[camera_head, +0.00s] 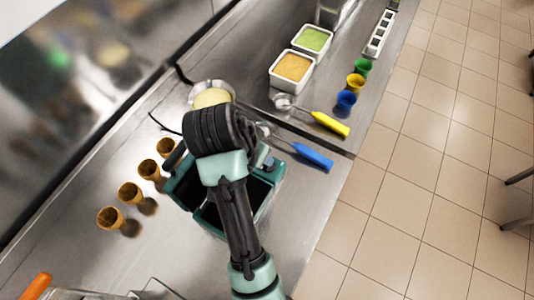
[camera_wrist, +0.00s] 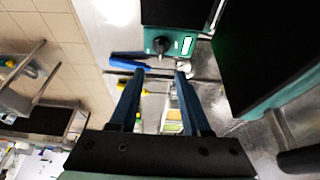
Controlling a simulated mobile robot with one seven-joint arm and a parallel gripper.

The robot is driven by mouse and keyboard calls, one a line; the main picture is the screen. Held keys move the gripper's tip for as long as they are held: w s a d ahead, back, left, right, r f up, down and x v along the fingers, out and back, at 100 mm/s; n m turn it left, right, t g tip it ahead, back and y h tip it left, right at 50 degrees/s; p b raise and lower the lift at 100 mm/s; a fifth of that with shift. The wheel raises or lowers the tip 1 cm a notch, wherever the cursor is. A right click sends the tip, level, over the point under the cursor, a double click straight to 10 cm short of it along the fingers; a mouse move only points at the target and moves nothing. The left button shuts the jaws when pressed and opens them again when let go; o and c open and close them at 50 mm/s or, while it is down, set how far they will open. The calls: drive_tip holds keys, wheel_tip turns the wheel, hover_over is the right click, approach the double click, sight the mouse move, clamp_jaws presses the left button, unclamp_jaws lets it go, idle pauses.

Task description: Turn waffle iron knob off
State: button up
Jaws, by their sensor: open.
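The waffle iron is a teal box with dark plates (camera_head: 258,192), standing on the steel counter in the head view, partly hidden under my arm. In the wrist view its teal front panel (camera_wrist: 150,33) shows near the top, with a round black knob (camera_wrist: 159,45) and a bright white-green light (camera_wrist: 186,44) beside it. My gripper (camera_wrist: 159,73) is open, with two blue fingers apart and nothing between them. The knob appears just beyond the fingertips, between their lines, and looks untouched. In the head view, my arm hides the fingertips.
A blue-handled scoop (camera_head: 312,156) lies close to the iron, with a yellow-handled one (camera_head: 330,123) farther back. Several cones (camera_head: 130,193) stand at left. Tubs (camera_head: 291,68) and cups (camera_head: 346,101) stand at the back. Tiled floor (camera_head: 400,220) lies right of the counter edge.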

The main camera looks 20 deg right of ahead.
drive_tip(key=p+x, duration=0.1)
drive_tip(key=x, duration=1)
drive_tip(key=shift+w, duration=0.15)
clamp_jaws()
